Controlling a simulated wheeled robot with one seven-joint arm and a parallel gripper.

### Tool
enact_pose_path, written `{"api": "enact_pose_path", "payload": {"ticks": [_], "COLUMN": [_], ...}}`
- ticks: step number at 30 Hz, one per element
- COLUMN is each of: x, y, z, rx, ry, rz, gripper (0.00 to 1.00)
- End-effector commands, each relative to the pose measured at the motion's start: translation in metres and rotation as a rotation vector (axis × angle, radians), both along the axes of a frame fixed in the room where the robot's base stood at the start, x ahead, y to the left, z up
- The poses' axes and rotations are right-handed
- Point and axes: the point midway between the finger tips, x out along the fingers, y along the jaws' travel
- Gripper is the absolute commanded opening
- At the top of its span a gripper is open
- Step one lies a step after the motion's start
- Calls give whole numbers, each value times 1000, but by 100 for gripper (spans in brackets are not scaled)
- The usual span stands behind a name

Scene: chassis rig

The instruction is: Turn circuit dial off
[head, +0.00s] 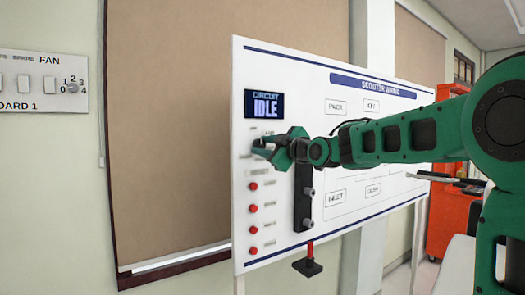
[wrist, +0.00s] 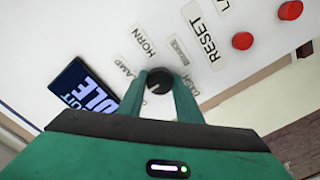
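The circuit dial (wrist: 160,81) is a round black knob on the white panel, with small labels around it such as HORN. My gripper (wrist: 160,90) has one finger on each side of the knob, with no clear gap between fingers and knob. In the head view my gripper (head: 262,146) reaches the panel's left part, just below the display (head: 265,104), and hides the dial. The display reads CIRCUIT IDLE. It also shows tilted in the wrist view (wrist: 82,92). The knob's pointer direction is hard to read.
Several red buttons (head: 253,208) run down the panel (head: 345,235) below my gripper; the RESET label (wrist: 212,40) is near the dial. A black bar with knobs (head: 303,200) stands right of them. A FAN switch board (head: 40,80) is on the left wall.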

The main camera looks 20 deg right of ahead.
Motion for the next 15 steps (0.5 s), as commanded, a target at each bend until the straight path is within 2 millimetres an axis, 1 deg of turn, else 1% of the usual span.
{"api": "enact_pose_path", "payload": {"ticks": [1,2,3,11,15], "x": [1,1,1,0,-9], "y": [0,0,0,0,-3], "z": [-7,-7,-6,-2,-1], "rx": [-1,0,0,0,1], "ry": [15,13,12,5,4], "rz": [1,1,1,1,-1], "gripper": [41,48,50,50,50]}}
